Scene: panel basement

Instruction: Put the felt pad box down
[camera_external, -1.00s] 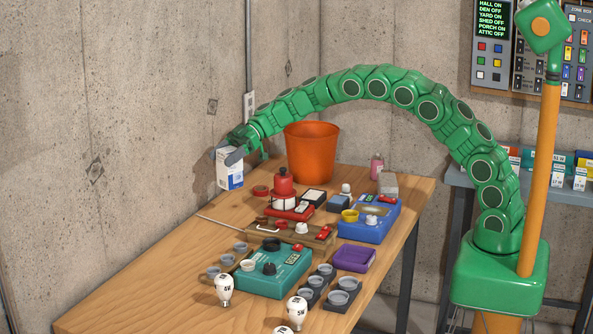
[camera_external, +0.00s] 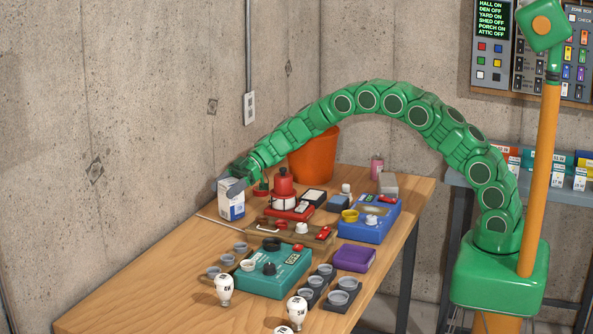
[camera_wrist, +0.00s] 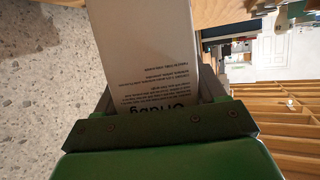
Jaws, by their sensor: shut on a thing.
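The felt pad box (camera_external: 231,207) is a small white carton with blue markings, upright near the back left edge of the wooden table. My gripper (camera_external: 231,183) is shut on its upper part from above and behind. In the wrist view, the printed white side of the box (camera_wrist: 145,45) stands between the jaws of my gripper (camera_wrist: 160,105). The bottom of the box is at or very near the tabletop (camera_external: 150,270); I cannot tell whether it touches.
A thin rod (camera_external: 212,220) lies just in front of the box. A red bottle-like item (camera_external: 283,188) and an orange bucket (camera_external: 314,158) stand to its right. A teal device (camera_external: 272,275), blue case (camera_external: 368,222) and bulbs (camera_external: 224,289) crowd the table. The front left is clear.

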